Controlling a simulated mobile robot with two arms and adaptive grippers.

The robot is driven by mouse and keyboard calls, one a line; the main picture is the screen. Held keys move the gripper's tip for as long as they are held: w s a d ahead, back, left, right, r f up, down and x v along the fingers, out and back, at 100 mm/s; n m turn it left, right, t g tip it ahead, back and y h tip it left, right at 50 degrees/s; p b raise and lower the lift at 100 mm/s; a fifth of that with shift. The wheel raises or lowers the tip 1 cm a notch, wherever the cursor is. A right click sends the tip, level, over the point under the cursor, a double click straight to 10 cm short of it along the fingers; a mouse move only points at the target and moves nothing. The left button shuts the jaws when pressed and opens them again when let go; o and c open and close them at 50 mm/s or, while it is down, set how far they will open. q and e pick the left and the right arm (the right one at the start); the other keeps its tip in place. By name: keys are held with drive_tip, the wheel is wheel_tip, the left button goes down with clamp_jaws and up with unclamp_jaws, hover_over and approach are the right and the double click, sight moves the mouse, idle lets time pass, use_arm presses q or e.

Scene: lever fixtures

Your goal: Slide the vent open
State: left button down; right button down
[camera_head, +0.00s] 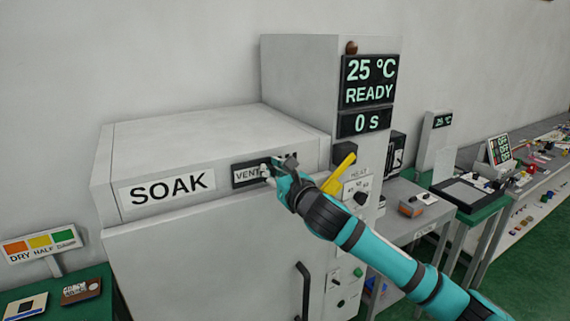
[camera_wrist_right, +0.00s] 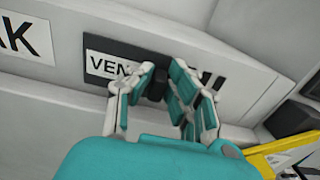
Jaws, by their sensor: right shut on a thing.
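The vent slider is a dark plate (camera_head: 241,185) with a white "VENT" label on the upper front of the grey SOAK oven (camera_head: 230,240). In the right wrist view the plate (camera_wrist_right: 125,52) has a small dark knob (camera_wrist_right: 157,86) standing out from it. My right gripper (camera_head: 268,169) is at the plate, just right of the label. In the right wrist view its fingers (camera_wrist_right: 158,92) are closed around the knob. The fingers hide part of the label and some of the dark slots behind them. My left gripper is not in view.
A yellow lever (camera_head: 340,174) stands just right of my right gripper, close to my forearm. A display column (camera_head: 300,80) reading 25 °C READY rises behind. A black door handle (camera_head: 303,290) is below. Green-topped tables with small items stand on both sides.

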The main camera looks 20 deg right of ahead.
drive_tip(key=shift+f, duration=0.2)
drive_tip(key=shift+a+r, duration=0.1)
drive_tip(key=shift+a, duration=0.1)
drive_tip(key=c, duration=1.3)
unclamp_jaws()
drive_tip(key=shift+s+a, duration=0.1)
drive_tip(key=shift+s, duration=0.1)
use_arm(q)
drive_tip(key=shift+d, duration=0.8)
use_arm(e)
drive_tip(key=s, duration=0.7)
drive_tip(key=s+d, duration=0.1)
drive_tip(key=s, duration=0.3)
drive_tip(key=shift+s, duration=0.35)
